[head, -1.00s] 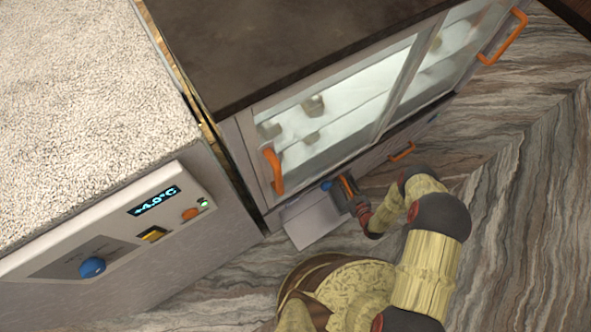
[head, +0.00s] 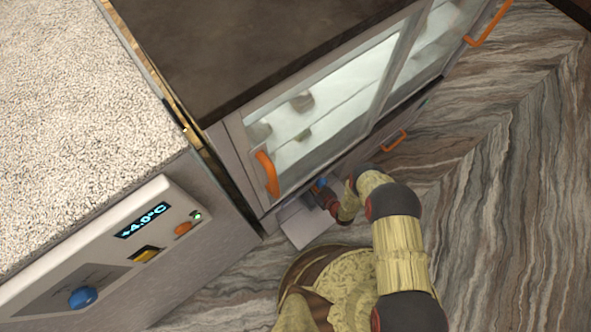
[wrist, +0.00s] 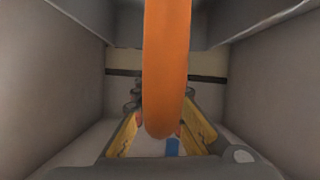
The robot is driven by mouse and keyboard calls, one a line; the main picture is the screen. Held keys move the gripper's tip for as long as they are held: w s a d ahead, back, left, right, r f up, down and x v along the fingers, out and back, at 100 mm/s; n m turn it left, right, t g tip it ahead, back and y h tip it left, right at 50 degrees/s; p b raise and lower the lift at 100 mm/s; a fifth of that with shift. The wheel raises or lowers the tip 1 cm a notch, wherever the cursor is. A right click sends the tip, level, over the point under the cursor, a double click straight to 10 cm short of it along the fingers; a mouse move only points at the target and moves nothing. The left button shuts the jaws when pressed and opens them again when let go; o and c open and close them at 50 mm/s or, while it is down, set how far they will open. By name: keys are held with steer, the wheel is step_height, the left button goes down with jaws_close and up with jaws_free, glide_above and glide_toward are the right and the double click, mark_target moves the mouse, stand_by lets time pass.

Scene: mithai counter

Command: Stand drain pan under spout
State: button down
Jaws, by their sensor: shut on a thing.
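My gripper (head: 318,190) is low in front of the glass cabinet, over a pale grey panel, partly hidden by my arm and the cabinet edge. A small blue part (wrist: 172,147) shows beyond the fingertips. I cannot clearly make out the spout.
Grey walls (wrist: 45,75) close in on both sides in the wrist view. The pale panel (head: 303,224) juts from the base of the glass cabinet (head: 330,95), by its orange handle (head: 267,174). A control counter (head: 110,255) stands left; the marble floor (head: 500,200) is clear at right.

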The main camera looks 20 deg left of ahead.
steer(key=w+a+f+b, duration=0.1)
steer(key=w+a+b, duration=0.2)
steer(key=a, duration=0.5)
steer(key=shift+w+f, duration=0.25)
steer(key=shift+w, duration=0.4)
steer(key=shift+f, duration=0.15)
steer(key=c, duration=1.8)
jaws_free()
steer(key=shift+c, duration=0.2)
